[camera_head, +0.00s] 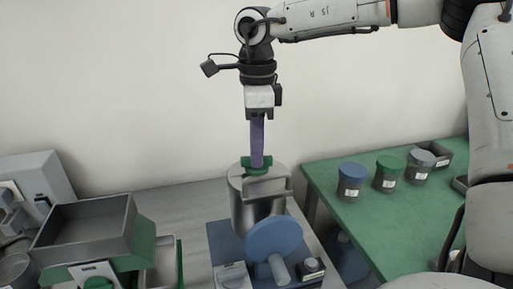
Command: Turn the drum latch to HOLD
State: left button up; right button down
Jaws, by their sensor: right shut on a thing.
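A grey metal drum (257,212) stands on a blue base (220,243). A green fitting (262,169) is on its top, and a pale bracket-like part (279,188) is at its front upper rim. My right gripper (260,116) points down above the drum, shut on the top of an upright purple bar (257,142). The bar's lower end meets the green fitting; I cannot tell whether it is in it or only touching. I cannot make out which part is the latch, and no HOLD mark is readable. My left gripper is not in view.
A blue disc (273,239) on a grey shaft stands in front of the drum. Small boxes with knobs (312,267) flank it. A grey tray (84,232) stands left. Lidded jars (352,181) stand on the green table (330,185) at the right.

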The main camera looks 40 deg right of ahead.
jog(key=shift+n, duration=1.1)
jog(key=c, duration=1.8)
grip_release()
jog(key=shift+r, duration=0.15)
notch_tip(320, 180, up, 10)
